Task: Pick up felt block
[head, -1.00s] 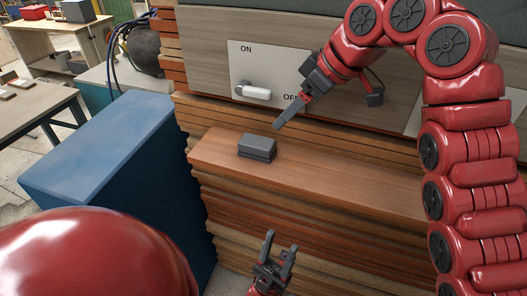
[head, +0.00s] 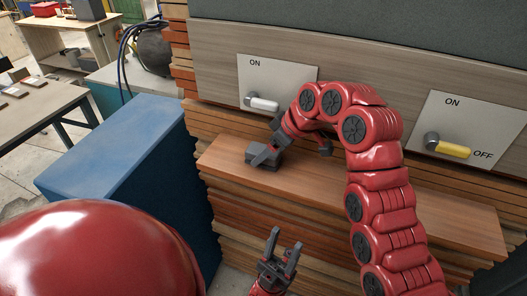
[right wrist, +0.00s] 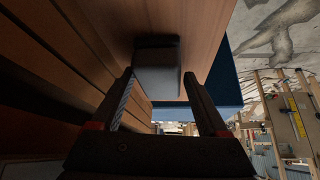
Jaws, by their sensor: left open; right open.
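The felt block is a small dark grey block (head: 267,163) on the brown wooden ledge, partly hidden behind my right gripper in the head view. My right gripper (head: 270,150) reaches down to it from the right, open. In the right wrist view the block (right wrist: 158,62) shows between and just past the open fingertips of that gripper (right wrist: 160,78); I cannot tell whether they touch it. My left gripper (head: 284,249) is open and empty, low in front of the ledge.
The ledge (head: 400,198) is clear to the right of the block. Behind it, a panel carries a white-handled switch (head: 262,104) and a yellow-handled switch (head: 447,147). A blue box (head: 110,155) stands left of the ledge.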

